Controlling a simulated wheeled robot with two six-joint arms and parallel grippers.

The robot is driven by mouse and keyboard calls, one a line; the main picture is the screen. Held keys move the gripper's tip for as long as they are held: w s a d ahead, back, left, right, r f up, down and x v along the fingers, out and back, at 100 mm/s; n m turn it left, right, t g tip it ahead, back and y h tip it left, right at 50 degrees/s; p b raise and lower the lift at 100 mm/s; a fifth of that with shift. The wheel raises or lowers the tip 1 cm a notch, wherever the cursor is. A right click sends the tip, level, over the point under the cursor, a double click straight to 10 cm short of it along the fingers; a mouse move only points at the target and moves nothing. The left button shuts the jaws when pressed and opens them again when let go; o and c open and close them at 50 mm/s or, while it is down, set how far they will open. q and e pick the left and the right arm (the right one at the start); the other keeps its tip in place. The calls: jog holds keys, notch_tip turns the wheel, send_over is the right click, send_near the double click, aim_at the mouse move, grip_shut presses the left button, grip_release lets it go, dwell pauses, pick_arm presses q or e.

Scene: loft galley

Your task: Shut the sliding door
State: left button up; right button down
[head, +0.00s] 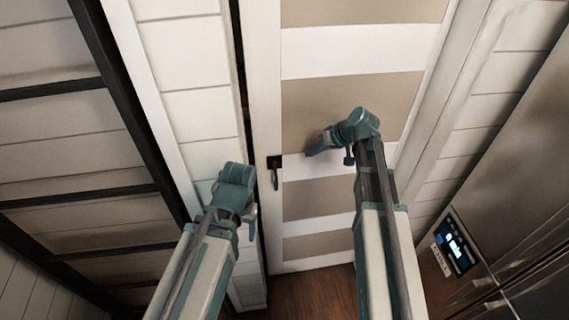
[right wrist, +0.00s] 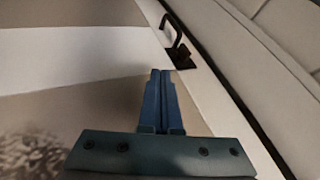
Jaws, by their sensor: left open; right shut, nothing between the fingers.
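The sliding door (head: 305,65) has a white frame with tan panels and fills the middle of the head view. A narrow dark strip runs along its left edge beside the white plank wall. Its dark handle (head: 275,174) sits on the left stile; in the right wrist view the handle (right wrist: 172,32) is beyond the fingertips. My right gripper (head: 314,151) is shut and empty in front of the door, right of the handle; its blue fingers (right wrist: 160,75) are together and apart from the handle. My left gripper (head: 252,226) is open, low by the door's left edge; its fingers are partly hidden.
A white plank wall (head: 195,105) with a dark-framed panel (head: 70,140) is on the left. A steel appliance with a lit display (head: 457,250) stands at the lower right. Brown wood floor (head: 310,293) shows between my arms.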

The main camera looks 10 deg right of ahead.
jog(key=b+x, duration=0.8)
jog(key=x, duration=0.2)
jog(key=shift+s+d, duration=0.1)
jog(key=shift+d, duration=0.1)
jog(key=a, duration=0.3)
jog(key=shift+a, duration=0.7)
jog(key=a, duration=0.5)
jog(key=shift+s+a, duration=0.1)
jog(key=shift+a, duration=0.1)
jog(key=shift+d, duration=0.1)
